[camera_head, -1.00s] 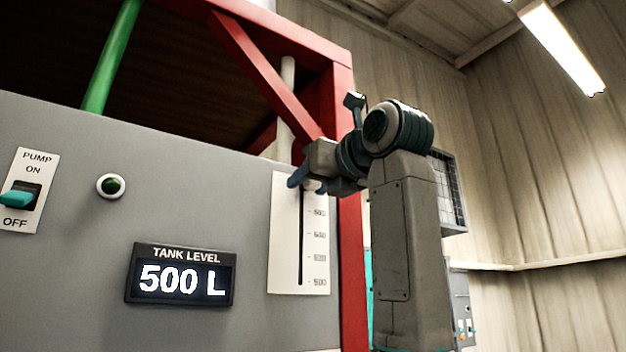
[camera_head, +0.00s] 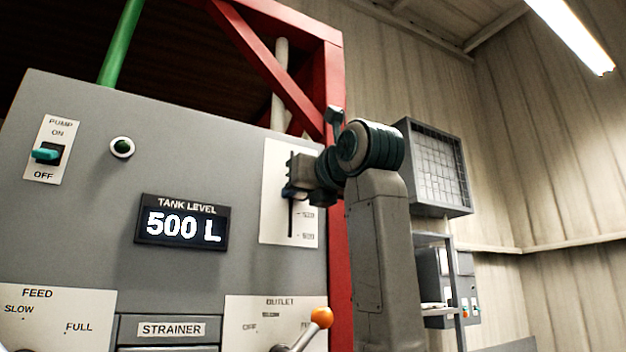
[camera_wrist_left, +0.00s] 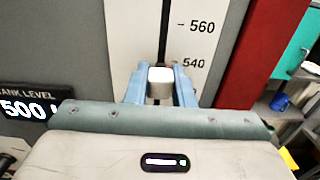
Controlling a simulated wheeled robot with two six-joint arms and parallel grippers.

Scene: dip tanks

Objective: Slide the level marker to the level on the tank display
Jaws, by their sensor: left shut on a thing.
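The tank display (camera_head: 183,222) reads 500 L, and part of it shows in the left wrist view (camera_wrist_left: 27,108). The white scale panel (camera_head: 274,222) right of it has an upright slot with level marks. My left gripper (camera_head: 293,190) is at the slot, shut on the level marker. In the left wrist view the white marker (camera_wrist_left: 160,83) sits between my blue fingers, slightly below the 540 mark. Lower marks there are hidden by my gripper. In the head view, two marks show below the gripper, the lowest seeming to be 500. My right gripper is not in view.
A red frame post (camera_head: 334,85) stands just right of the scale.

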